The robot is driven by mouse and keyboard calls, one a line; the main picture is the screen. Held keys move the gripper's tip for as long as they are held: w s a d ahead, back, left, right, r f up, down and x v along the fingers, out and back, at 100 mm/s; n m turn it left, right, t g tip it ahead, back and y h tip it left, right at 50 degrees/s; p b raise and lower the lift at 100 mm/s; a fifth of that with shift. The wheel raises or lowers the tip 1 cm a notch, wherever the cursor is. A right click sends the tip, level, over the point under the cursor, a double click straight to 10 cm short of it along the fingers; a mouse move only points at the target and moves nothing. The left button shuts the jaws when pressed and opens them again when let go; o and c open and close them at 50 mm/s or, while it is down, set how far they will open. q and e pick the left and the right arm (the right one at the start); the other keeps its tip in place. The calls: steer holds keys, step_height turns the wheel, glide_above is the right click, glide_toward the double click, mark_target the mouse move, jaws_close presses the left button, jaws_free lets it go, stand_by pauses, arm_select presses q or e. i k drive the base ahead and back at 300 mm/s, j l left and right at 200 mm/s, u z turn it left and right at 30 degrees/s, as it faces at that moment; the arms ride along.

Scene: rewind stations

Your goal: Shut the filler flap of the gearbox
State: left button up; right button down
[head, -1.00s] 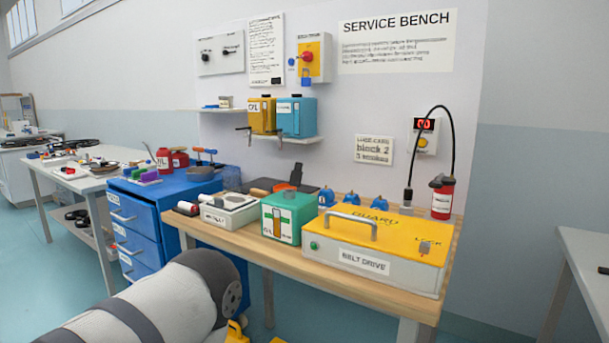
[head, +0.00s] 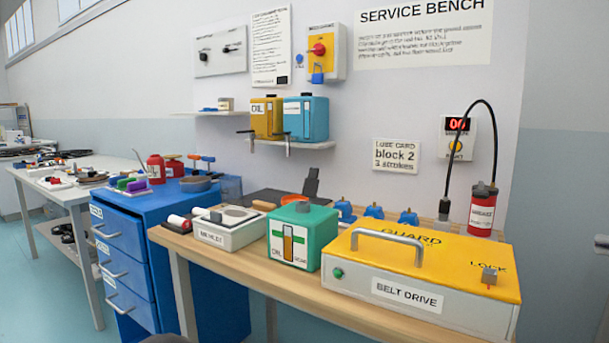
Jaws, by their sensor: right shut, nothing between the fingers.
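The gearbox is a green box (head: 330,238) on the wooden bench, with a white front label reading OIL and GEAR around a dark, amber-filled gauge. A small red spot (head: 303,207) shows on its top.
The yellow-lidded belt drive box (head: 440,262) with its raised handle stands right of the gearbox. A white device (head: 227,232) stands to its left. Blue knobbed parts (head: 374,212) stand behind. A grease canister (head: 482,210) with a hose stands at the back right.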

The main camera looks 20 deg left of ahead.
mark_target(311, 185)
steer(key=i+j, duration=0.15)
steer(key=j, duration=0.2)
steer(key=i+j, duration=0.2)
steer(key=j, duration=0.15)
steer(key=i+j, duration=0.15)
steer(key=j, duration=0.25)
steer(key=i+j, duration=0.15)
steer(key=j, duration=0.2)
steer(key=i+j, duration=0.15)
steer(key=j, duration=0.2)
